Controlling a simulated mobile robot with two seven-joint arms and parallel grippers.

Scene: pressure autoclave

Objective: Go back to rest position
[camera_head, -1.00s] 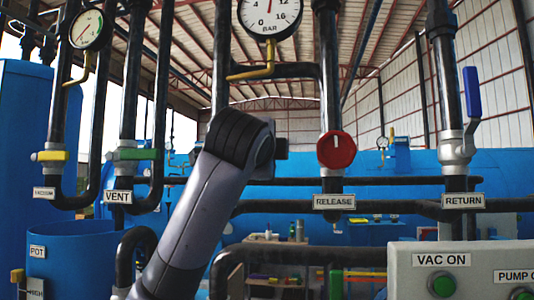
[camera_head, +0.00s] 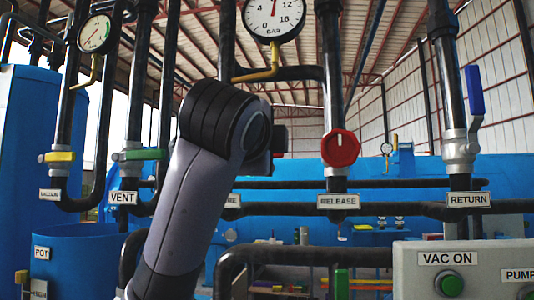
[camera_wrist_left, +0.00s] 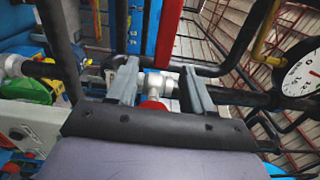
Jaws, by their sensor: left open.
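My left arm rises from the bottom left of the head view, its dark joint in front of the pipes. My left gripper (camera_wrist_left: 160,85) shows in the left wrist view with its two grey fingers spread apart. No held object shows between them. A white pipe fitting and part of a red knob (camera_wrist_left: 153,105) appear in the gap, beyond the fingers; the distance is unclear. In the head view the arm hides most of the gripper. My right gripper is not in view.
Black pipes carry a red RELEASE knob (camera_head: 340,148), a blue-handled RETURN valve (camera_head: 475,92), a green VENT handle (camera_head: 145,154) and a yellow valve handle (camera_head: 59,157). A pressure gauge (camera_head: 273,15) hangs above. A button panel (camera_head: 420,281) stands lower right, a blue pot (camera_head: 85,245) lower left.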

